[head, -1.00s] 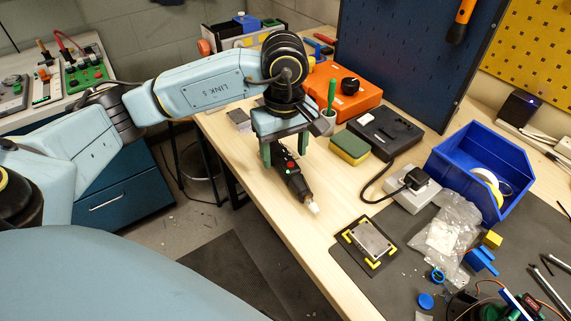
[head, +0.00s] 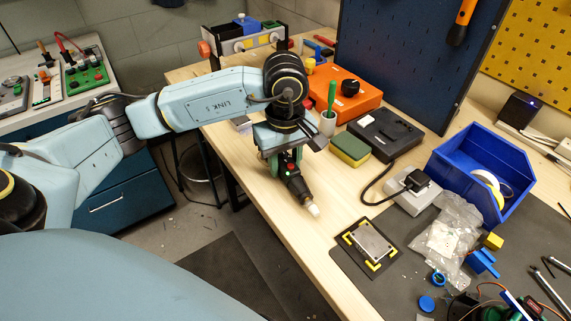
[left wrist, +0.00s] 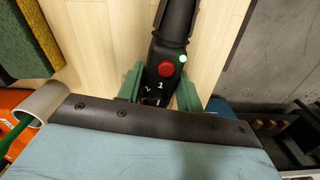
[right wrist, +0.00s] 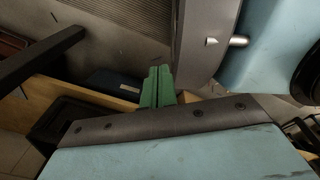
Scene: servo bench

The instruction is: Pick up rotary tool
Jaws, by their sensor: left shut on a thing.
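The rotary tool (head: 297,188) is dark with a pale tip and lies near the left edge of the wooden bench, its tip toward the front right. My left gripper (head: 285,160) is over its rear part, green fingers closed on its sides. In the left wrist view the tool (left wrist: 170,62), with a red button and green light, sits between the two fingers of this gripper (left wrist: 160,86). I cannot tell whether the tool touches the bench. My right gripper (right wrist: 157,88) shows only in the right wrist view, its green fingers together and empty.
A green-yellow sponge (head: 350,148), a green-handled tool in a cup (head: 327,124) and an orange case (head: 345,95) stand behind the rotary tool. A black mat with a metal plate (head: 370,242) lies to its front right. A blue bin (head: 480,165) is at right.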

